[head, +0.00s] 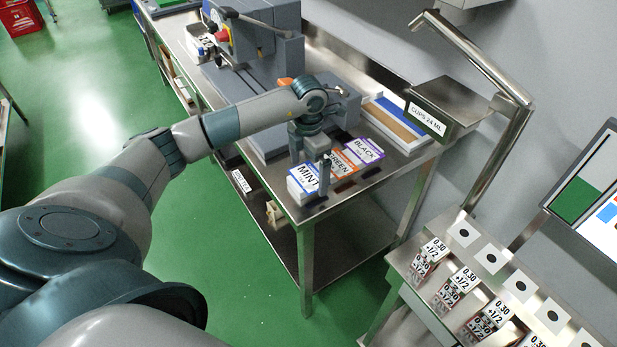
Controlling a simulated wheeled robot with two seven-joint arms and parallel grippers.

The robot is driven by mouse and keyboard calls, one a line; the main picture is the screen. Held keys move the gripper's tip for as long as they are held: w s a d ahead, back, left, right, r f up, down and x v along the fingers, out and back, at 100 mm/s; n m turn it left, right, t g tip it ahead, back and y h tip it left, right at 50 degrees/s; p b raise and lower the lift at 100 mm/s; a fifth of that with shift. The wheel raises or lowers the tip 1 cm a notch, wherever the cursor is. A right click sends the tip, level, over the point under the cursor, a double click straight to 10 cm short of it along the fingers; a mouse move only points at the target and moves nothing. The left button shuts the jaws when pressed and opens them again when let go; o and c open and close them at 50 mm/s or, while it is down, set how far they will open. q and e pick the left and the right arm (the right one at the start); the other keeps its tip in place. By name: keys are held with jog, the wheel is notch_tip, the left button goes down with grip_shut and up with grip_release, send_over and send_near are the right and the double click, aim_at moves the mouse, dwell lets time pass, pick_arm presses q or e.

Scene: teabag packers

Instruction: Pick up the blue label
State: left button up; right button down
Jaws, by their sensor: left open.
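The blue label reads MINT (304,180) and lies on a pack with blue edges near the front corner of the steel table (330,212). Beside it are an orange label reading GREEN (341,162) and a purple label reading BLACK (367,150). My left gripper (311,176) points down over the MINT label, with its fingers open. The fingers hide part of the MINT and GREEN labels. I cannot tell whether a finger touches the label. My right gripper is out of view.
A grey machine (262,45) with a red button stands behind my left arm on the table. A rack with small weight-marked boxes (462,277) is at the lower right. Green floor lies left.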

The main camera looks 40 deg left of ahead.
aim_at(309, 176)
pick_arm(q)
jog(key=c, duration=0.9)
jog(key=shift+r, duration=0.1)
jog(key=shift+r+p, duration=0.3)
jog(key=shift+p, duration=0.15)
notch_tip(309, 176, up, 4)
jog(key=b, duration=0.3)
jog(key=shift+f, duration=0.25)
jog(key=shift+s+a+r+b, duration=0.75)
jog(key=shift+s+a+r, duration=0.4)
jog(key=shift+s, duration=0.5)
jog(key=shift+s+a+r+b, duration=0.7)
jog(key=shift+s+a+r, duration=0.3)
jog(key=shift+s+r, duration=0.45)
jog(key=shift+s+a+r+b, duration=0.75)
jog(key=shift+s+a+r, duration=0.3)
jog(key=shift+s, duration=0.75)
